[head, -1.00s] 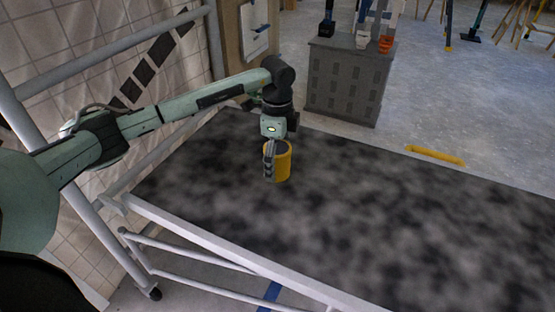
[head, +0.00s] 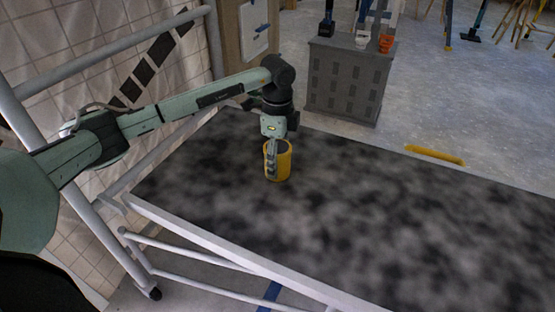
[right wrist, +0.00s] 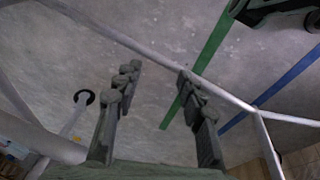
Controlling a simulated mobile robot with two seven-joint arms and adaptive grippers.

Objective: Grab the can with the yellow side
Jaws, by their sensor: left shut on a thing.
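The can (head: 285,163) with a yellow side and a dark top stands upright at the far left part of the dark mottled panel (head: 370,200). My left gripper (head: 271,160) points down at the can and is shut on it, one finger showing across the can's near left side. The other finger is hidden. Whether the can touches the panel is hard to tell. My right gripper (right wrist: 158,105) shows in the right wrist view with its two fingers wide apart and nothing between them; it is out of the head view.
The panel lies on a white tubular frame (head: 215,245). A grey cabinet (head: 345,85) with tools on top stands behind it. A yellow bar (head: 434,155) lies on the floor beyond the panel. The panel right of the can is clear.

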